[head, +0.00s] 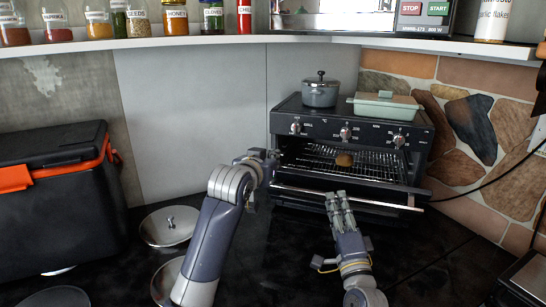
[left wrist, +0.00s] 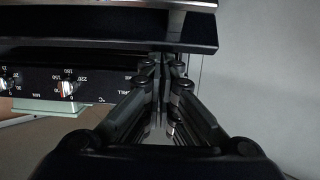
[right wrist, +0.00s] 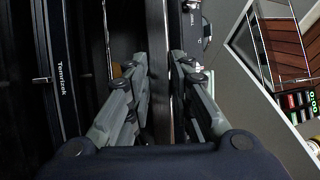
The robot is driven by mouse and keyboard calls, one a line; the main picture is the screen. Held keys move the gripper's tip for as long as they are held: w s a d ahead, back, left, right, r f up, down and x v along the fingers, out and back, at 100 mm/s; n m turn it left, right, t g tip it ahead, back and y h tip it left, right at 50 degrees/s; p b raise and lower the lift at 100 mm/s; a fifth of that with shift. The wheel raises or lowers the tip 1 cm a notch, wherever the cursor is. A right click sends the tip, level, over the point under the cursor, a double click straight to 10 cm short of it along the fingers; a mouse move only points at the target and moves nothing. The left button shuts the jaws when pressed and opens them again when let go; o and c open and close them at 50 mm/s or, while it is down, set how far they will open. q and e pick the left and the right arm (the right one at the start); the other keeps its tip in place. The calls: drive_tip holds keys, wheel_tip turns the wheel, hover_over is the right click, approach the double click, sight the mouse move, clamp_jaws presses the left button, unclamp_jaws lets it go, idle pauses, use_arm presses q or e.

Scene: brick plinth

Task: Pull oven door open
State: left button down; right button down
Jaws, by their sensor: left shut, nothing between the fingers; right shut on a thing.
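The black toaster oven (head: 281,135) stands on the dark counter. Its door (head: 385,208) is hinged low and tilted part-way down, with a silver handle bar (head: 400,205) along its edge. A brown roll (head: 344,160) lies on the wire rack inside. My right gripper (head: 338,198) is at the middle of the door's edge. In the right wrist view its fingers (right wrist: 160,65) are shut on a dark strip of the door. My left gripper (head: 268,158) is shut and empty at the oven's left front side. The left wrist view shows its fingers (left wrist: 166,68) together beside the oven body.
A grey pot (head: 320,94) and a pale green dish (head: 385,106) stand on the oven. A black cooler box (head: 60,210) is at the left, with metal lids (head: 168,228) beside it. A shelf (head: 200,42) with jars runs above. Cables cross the counter at the right.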

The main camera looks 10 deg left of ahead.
use_arm(q)
drive_tip(key=shift+s+f, duration=0.15)
drive_tip(key=shift+f, duration=0.05)
use_arm(e)
drive_tip(key=shift+f, duration=0.35)
drive_tip(key=c, duration=1.4)
unclamp_jaws()
drive_tip(key=shift+w, duration=0.1)
drive_tip(key=shift+c, duration=0.2)
use_arm(q)
drive_tip(key=shift+f, duration=0.15)
use_arm(e)
drive_tip(key=shift+r, duration=0.1)
